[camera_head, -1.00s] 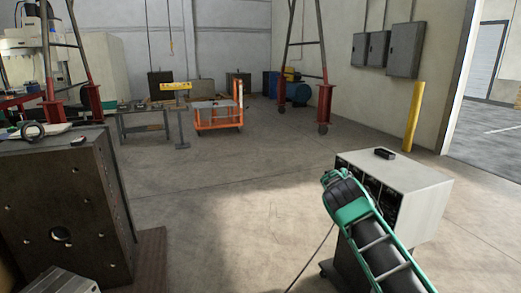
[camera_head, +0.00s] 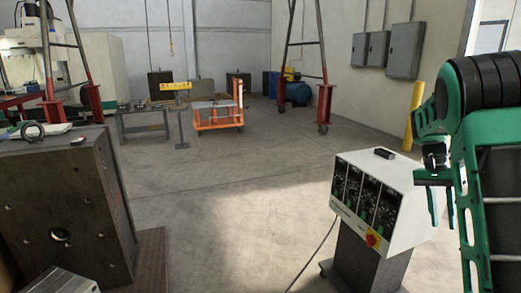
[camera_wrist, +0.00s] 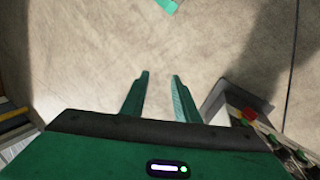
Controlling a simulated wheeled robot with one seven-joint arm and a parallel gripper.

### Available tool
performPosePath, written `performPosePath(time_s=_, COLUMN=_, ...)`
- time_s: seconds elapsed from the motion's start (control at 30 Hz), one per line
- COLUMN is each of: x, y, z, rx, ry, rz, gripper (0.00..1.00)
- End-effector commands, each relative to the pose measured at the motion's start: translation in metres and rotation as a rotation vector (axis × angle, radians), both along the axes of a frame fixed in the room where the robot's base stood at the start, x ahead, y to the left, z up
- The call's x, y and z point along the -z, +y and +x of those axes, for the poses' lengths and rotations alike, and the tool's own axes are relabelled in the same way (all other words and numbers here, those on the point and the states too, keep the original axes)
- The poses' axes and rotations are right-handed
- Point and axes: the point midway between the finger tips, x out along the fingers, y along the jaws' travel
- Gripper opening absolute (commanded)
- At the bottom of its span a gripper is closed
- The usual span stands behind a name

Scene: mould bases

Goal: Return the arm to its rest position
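My gripper shows in the wrist view (camera_wrist: 160,92) with its two green fingers apart and bare floor between them. It is open and holds nothing. In the head view my green and black arm stands at the right edge, folded up close to the camera.
The control box stands on a dark pedestal, with a small black object (camera_head: 385,153) on top. A large dark mould base (camera_head: 60,215) fills the left. An orange cart (camera_head: 218,115) and a yellow post (camera_head: 416,115) stand farther back. The middle floor is clear.

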Motion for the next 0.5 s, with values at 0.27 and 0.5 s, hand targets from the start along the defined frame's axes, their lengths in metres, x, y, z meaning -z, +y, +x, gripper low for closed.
performPosePath(time_s=0.27, x=-0.032, y=0.018, z=-0.083, rx=-0.074, ry=-0.084, rz=0.107, gripper=0.28)
performPosePath(time_s=0.5, x=-0.042, y=0.044, z=-0.155, rx=-0.161, ry=-0.157, rz=0.175, gripper=0.28)
